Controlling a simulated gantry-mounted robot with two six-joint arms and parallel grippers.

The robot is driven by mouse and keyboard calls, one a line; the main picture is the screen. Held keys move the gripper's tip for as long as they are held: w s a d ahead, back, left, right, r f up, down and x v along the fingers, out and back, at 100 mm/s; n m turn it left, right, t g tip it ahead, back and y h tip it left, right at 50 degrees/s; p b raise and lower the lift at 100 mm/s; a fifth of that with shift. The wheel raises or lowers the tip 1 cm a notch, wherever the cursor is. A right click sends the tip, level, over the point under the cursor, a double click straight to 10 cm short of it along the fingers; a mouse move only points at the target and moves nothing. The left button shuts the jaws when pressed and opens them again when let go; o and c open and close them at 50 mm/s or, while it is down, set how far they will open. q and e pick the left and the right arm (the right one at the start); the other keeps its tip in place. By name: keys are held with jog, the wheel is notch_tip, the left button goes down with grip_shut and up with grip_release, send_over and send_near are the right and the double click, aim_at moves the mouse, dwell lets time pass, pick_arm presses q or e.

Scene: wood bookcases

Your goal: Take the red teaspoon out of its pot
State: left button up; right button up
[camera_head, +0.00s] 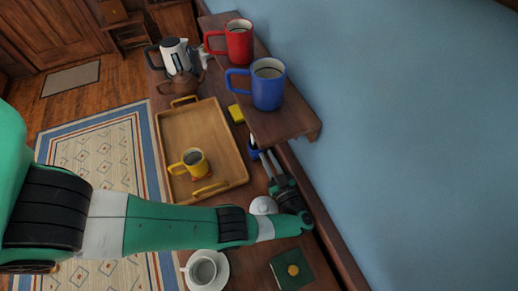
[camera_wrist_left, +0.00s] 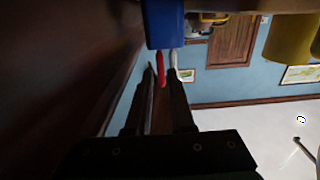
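The blue pot (camera_head: 254,149) stands near the wall below the shelf, partly hidden in the head view. In the left wrist view it hangs inverted at the top (camera_wrist_left: 164,22), with the red teaspoon (camera_wrist_left: 160,70) and a whitish spoon (camera_wrist_left: 173,62) sticking out of it. My left gripper (camera_head: 269,157) points at the pot. In the left wrist view its fingers (camera_wrist_left: 160,80) are apart, with the red teaspoon's end between or just beyond the tips. I cannot tell whether they touch it. My right gripper is not in view.
A shelf with a blue mug (camera_head: 268,84) and a red mug (camera_head: 236,41) overhangs near the pot. A wooden tray (camera_head: 180,133) with a yellow mug (camera_head: 195,162) lies to the left. A white round object (camera_head: 263,205) sits close beside my left wrist.

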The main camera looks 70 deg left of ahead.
pick_arm(q)
jog(key=a, duration=0.7)
jog(key=shift+r+p, duration=0.3)
jog(key=shift+r, duration=0.1)
grip_shut()
